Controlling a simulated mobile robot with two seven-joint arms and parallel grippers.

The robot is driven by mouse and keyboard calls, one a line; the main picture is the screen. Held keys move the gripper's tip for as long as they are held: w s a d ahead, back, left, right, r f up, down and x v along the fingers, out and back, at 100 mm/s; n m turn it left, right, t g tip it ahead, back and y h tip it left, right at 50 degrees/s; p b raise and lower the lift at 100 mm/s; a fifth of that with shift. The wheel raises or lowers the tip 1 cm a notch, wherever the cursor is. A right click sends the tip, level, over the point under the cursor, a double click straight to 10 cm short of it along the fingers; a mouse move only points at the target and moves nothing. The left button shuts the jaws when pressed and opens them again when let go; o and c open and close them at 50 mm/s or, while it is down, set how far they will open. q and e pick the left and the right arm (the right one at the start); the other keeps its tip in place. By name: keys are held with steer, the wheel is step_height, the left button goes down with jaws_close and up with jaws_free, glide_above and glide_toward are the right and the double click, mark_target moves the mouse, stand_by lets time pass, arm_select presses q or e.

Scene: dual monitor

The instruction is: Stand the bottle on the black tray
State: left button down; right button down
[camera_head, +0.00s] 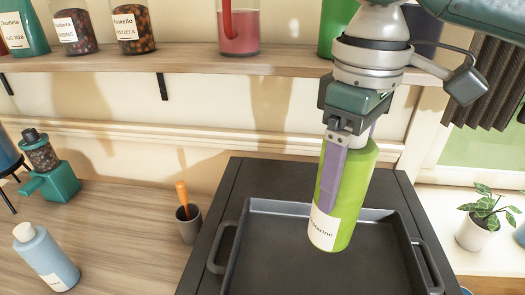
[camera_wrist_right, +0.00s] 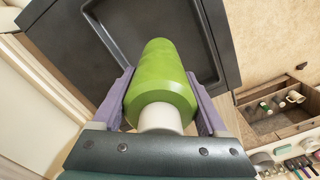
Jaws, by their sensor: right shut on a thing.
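The green bottle (camera_head: 352,190) has a white label near its lower end. In the right wrist view the bottle (camera_wrist_right: 160,75) shows its white cap toward me. My right gripper (camera_head: 338,188) has its purple fingers on both sides of the bottle and is shut on it. The bottle hangs roughly upright, leaning a little in the head view, over the black tray (camera_head: 270,265). I cannot tell whether its base touches the tray floor. The tray has raised rims and a handle at each side. My left gripper is not in view.
The tray lies on a dark stand (camera_head: 222,200). To the left on the wooden counter are an orange-handled tool in a grey cup (camera_head: 189,225), a pale blue bottle (camera_head: 48,262) and a green grinder (camera_head: 52,183). A shelf (camera_head: 220,62) with jars runs behind. A potted plant (camera_head: 478,230) stands right.

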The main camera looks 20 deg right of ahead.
mark_target(352, 141)
step_height(352, 141, down, 7)
steer(key=shift+r, duration=0.15)
steer(key=shift+f, duration=0.2)
steer(key=shift+f, duration=0.1)
jaws_free()
step_height(352, 141, up, 12)
steer(key=shift+r+b, duration=0.15)
steer(key=shift+b, duration=0.15)
stand_by(0.3)
